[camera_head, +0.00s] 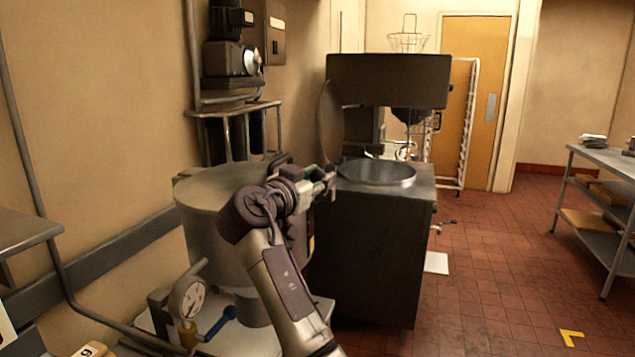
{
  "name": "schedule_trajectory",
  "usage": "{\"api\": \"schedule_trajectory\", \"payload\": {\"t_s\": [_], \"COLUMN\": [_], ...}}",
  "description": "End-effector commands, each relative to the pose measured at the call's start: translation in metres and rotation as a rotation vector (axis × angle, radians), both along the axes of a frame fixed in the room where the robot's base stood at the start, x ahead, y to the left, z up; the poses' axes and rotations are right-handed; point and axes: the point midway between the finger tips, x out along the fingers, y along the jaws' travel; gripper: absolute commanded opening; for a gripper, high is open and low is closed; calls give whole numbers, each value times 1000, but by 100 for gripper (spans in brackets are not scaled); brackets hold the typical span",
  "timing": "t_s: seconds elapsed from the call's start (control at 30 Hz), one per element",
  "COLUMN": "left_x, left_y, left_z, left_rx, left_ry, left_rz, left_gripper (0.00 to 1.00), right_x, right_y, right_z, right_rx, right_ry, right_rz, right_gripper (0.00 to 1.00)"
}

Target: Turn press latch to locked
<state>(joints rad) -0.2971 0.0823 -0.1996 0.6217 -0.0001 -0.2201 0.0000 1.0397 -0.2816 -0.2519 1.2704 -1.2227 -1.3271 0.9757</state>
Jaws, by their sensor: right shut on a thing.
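My right gripper (324,181) reaches up from the bottom middle, at the near left edge of a dark cabinet press (372,245). It is shut on a small part there that looks to be the press latch; the fingers and wrist hide most of it, so its position cannot be told. The press has a round open metal basin (378,171) in its top. A round lid (330,122) stands upright at the basin's left. My left gripper is not in view.
A large round metal drum (205,205) stands behind my right arm, with a dial gauge (187,298) and a blue-handled valve (222,320) in front. A wall shelf (238,107) is above. A steel table (605,160) stands at right. The red tiled floor between is mostly free.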

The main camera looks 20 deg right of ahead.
Motion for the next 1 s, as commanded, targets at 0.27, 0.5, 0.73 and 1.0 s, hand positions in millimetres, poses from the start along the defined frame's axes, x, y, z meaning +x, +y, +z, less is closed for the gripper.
{"api": "schedule_trajectory", "payload": {"t_s": [0.27, 0.5, 0.73, 1.0], "left_x": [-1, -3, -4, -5], "left_y": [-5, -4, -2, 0], "left_z": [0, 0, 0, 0], "left_rx": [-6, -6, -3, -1], "left_ry": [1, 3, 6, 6], "left_rz": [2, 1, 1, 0], "left_gripper": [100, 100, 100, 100], "right_x": [0, 0, 0, 0], "right_y": [1, 0, 0, 1], "right_z": [3, 3, 2, 29], "right_rx": [-1, -2, -1, 1], "right_ry": [-5, -5, -2, -6], "right_rz": [3, 2, 1, 2], "right_gripper": [0, 59, 59, 59]}}
